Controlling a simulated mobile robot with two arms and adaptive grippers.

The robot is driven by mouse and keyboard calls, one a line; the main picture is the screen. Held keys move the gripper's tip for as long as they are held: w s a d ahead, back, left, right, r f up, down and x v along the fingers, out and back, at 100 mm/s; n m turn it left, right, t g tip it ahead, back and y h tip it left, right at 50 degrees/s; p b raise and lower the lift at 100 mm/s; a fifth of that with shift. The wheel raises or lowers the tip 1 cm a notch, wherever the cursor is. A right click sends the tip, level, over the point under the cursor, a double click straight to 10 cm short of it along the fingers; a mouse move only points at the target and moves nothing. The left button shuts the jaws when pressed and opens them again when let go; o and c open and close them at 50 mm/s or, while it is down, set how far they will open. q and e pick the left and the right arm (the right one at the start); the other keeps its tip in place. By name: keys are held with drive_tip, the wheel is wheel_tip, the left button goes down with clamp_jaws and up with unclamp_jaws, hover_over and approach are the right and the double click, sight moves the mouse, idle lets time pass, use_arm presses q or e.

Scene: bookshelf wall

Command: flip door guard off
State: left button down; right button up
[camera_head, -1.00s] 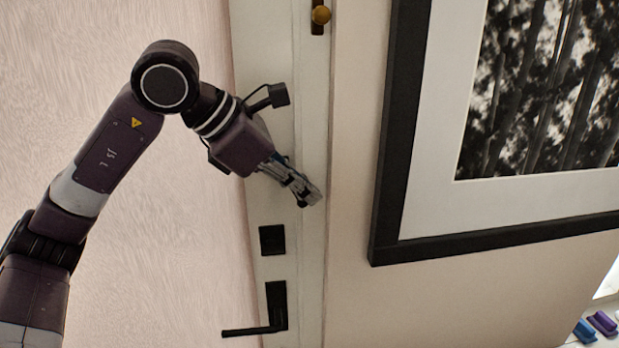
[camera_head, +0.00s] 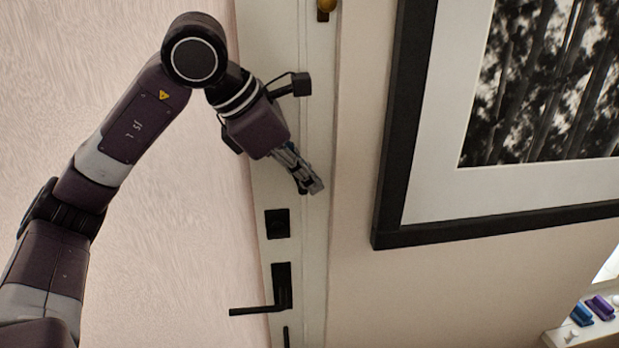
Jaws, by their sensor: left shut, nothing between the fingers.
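My left gripper (camera_head: 316,187) is shut and empty. It is in front of the white door frame (camera_head: 317,262), well below the guard and apart from it. Whether the fingertips touch the frame I cannot tell. My right gripper does not show.
A black square plate (camera_head: 277,223) and a black lever handle (camera_head: 262,309) are on the door below my gripper. A large black-framed picture (camera_head: 392,130) hangs on the wall to the right. A ledge at the lower right holds blue and purple items (camera_head: 592,311).

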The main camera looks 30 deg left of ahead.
use_arm(q)
drive_tip(key=shift+r, duration=0.15)
idle(0.7)
drive_tip(key=shift+r+p, duration=0.7)
drive_tip(key=v, duration=1.2)
